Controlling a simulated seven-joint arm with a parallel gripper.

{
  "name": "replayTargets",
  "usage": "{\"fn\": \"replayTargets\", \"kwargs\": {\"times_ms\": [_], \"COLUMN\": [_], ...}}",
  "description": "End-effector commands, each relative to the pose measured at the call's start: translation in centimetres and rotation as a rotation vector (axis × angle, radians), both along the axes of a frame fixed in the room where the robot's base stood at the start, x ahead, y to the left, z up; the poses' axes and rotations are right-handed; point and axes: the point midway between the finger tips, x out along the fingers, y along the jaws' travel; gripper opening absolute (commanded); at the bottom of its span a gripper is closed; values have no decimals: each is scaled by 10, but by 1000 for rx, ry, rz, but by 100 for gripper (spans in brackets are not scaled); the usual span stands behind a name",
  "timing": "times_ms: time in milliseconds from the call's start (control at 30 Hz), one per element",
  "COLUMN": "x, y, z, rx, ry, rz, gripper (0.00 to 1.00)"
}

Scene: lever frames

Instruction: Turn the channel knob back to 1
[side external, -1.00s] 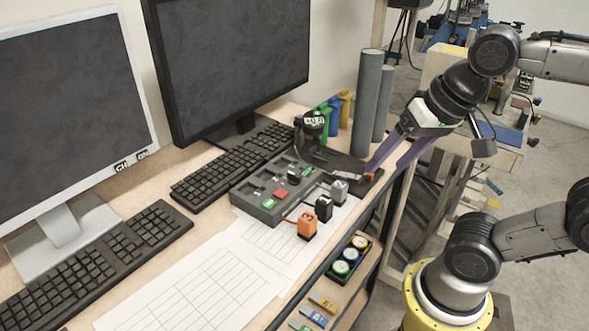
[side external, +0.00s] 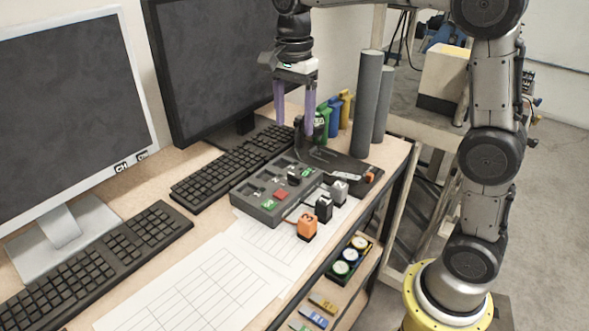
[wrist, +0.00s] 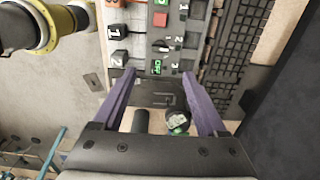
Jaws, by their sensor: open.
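The grey control panel (side external: 240,196) lies on the desk in front of the keyboard. A small dark knob (side external: 293,177) stands up from its right part; I take it to be the channel knob. In the wrist view the knob (wrist: 164,47) shows near numerals on the panel, with a small green display beside it. Its exact setting is too small to tell. My gripper (side external: 294,128) is open and empty, pointing down, above and behind the panel. In the wrist view its purple fingers (wrist: 160,60) are spread either side of the panel end.
Black, grey and orange numbered blocks (side external: 307,226) stand along the panel's front edge. A dark stand (side external: 345,165) and tall grey cylinders (side external: 367,105) are to the right, with coloured bottles (side external: 333,115) behind. Monitors (side external: 225,60) rise behind. Paper sheets (side external: 195,290) lie in front.

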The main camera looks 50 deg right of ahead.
Motion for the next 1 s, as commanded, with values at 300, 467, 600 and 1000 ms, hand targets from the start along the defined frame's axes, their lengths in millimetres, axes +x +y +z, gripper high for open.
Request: {"fn": "replayTargets", "kwargs": {"times_ms": [300,467,600,1000], "x": [-2,-2,-2,-1], "y": [0,0,0,0], "z": [-53,-84,-108,-133], "rx": [0,0,0,0], "ry": [5,5,4,0], "rz": [1,1,1,1], "gripper": [75,75,75,75]}}
